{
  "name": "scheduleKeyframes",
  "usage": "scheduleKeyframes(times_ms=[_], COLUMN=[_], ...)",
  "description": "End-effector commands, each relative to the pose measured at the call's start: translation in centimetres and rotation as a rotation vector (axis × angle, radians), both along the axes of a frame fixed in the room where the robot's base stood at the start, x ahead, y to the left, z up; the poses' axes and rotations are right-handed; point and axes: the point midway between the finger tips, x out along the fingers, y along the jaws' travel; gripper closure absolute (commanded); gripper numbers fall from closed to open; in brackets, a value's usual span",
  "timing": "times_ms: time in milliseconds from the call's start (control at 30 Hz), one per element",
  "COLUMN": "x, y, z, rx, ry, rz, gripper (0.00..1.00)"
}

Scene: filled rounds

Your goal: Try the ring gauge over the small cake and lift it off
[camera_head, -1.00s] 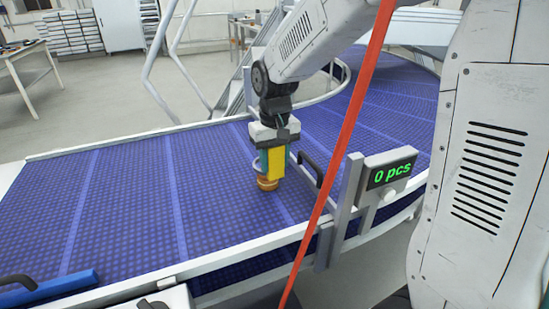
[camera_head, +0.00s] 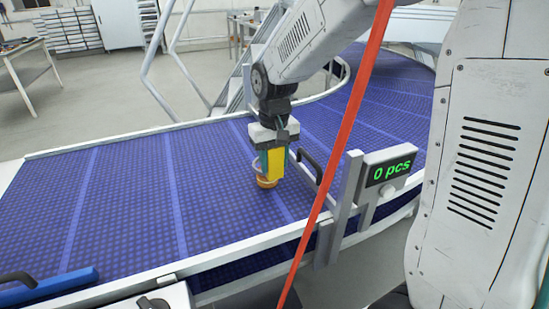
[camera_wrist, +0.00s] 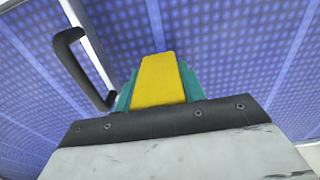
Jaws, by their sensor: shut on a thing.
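The small cake (camera_head: 266,183) is a round, golden-brown piece on the blue conveyor belt, directly below my gripper in the head view. My gripper (camera_head: 268,175), with yellow and teal fingers, points down and is shut on the ring gauge (camera_head: 256,168). The gauge shows as a thin pale grey curve at the left of the fingers, just over the cake; the rest is hidden behind them. I cannot tell whether it is around the cake or just above it. In the wrist view my gripper (camera_wrist: 163,56) hides both cake and gauge.
The blue belt (camera_head: 130,200) is clear to the left. A black handle (camera_head: 309,166) stands close right of my gripper, by the metal rail. A counter display (camera_head: 390,172) reads "0 pcs". A blue bar with a black handle (camera_head: 50,288) lies at the front left.

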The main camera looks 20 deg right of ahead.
Motion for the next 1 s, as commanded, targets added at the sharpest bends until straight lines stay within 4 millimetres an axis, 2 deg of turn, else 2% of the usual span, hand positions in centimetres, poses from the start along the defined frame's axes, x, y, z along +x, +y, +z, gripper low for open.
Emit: scheduleKeyframes(times_ms=[1000], x=[0.0], y=[0.0], z=[-2.1], rx=[0.000], ry=[-0.001], rz=[0.000], gripper=[0.84])
